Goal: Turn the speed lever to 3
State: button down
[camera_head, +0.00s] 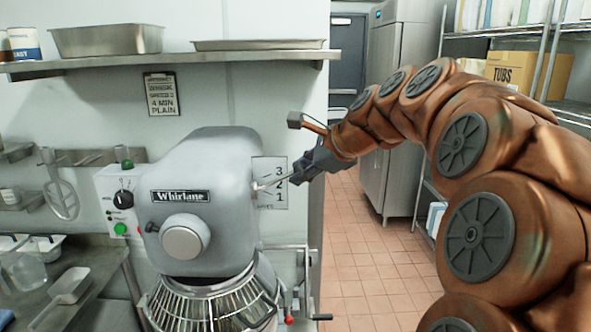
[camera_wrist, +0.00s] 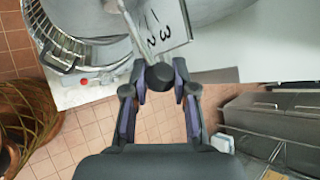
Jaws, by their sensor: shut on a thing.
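The grey Whirlane mixer (camera_head: 205,160) stands at centre left in the head view. Its speed lever, a thin metal rod (camera_head: 270,184), sticks out of its right side and crosses the white number plate (camera_head: 270,165) between the 3 and the 1. The 2 is covered there. My gripper (camera_head: 297,173) is at the rod's outer end. In the wrist view the lever's black knob (camera_wrist: 159,76) sits between the fingertips of my gripper (camera_wrist: 160,80), which is shut on it. The plate (camera_wrist: 172,30) shows 3 and 2 beside the rod.
A control box (camera_head: 122,200) is on the left. The tiled floor (camera_head: 365,255) is clear on the right, before a steel fridge (camera_head: 395,110).

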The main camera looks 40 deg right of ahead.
jog(key=shift+a+f, duration=0.15)
jog(key=shift+a, duration=0.1)
jog(key=c, duration=1.4)
grip_release()
jog(key=shift+o, duration=1)
jog(key=shift+w+a, duration=0.15)
jog(key=o, duration=0.3)
jog(key=shift+o, duration=0.2)
jog(key=shift+d+r, duration=0.2)
jog(key=shift+d, duration=0.05)
jog(key=shift+s+r, duration=0.2)
jog(key=shift+s, duration=0.15)
jog(key=v, duration=1.1)
jog(key=shift+s+a, duration=0.1)
